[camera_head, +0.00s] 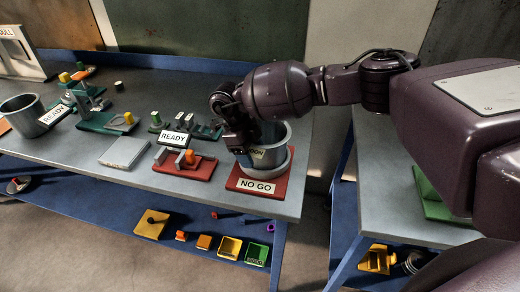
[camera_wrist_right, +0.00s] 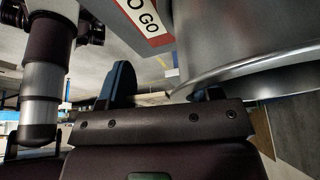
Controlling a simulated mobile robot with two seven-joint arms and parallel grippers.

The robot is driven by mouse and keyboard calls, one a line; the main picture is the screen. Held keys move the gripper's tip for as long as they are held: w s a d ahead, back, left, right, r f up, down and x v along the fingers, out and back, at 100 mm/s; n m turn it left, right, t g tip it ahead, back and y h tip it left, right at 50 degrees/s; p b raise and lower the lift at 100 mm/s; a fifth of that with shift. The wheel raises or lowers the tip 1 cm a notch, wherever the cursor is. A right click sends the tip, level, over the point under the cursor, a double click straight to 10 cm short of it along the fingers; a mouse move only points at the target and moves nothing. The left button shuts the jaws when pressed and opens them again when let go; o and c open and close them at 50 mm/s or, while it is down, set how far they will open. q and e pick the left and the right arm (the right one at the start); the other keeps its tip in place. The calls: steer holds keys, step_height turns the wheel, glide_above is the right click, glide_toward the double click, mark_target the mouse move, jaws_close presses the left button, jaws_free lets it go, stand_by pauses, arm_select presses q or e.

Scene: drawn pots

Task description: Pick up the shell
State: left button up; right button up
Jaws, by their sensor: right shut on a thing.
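A grey metal cylinder, which I take for the shell (camera_head: 277,158), stands over the red NO GO base (camera_head: 236,183) at the right end of the bench. Its open top and lower rim show in the head view. My right gripper (camera_head: 240,143) is at its left side, shut on its wall. The arm hides part of it. In the right wrist view the shell (camera_wrist_right: 245,45) fills the upper right, beside the fingers (camera_wrist_right: 165,95). Whether it rests on the base or is slightly raised I cannot tell. My left gripper is not in view.
A red fixture with an orange part (camera_head: 190,158) and a READY sign (camera_head: 173,138) stand close left. A grey plate (camera_head: 124,152) lies farther left. Another grey cylinder (camera_head: 25,114) is at the far left. Coloured bins (camera_head: 230,247) sit on the blue lower shelf.

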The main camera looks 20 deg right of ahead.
step_height(320, 180, up, 20)
steer(key=b, duration=0.2)
stand_by(0.4)
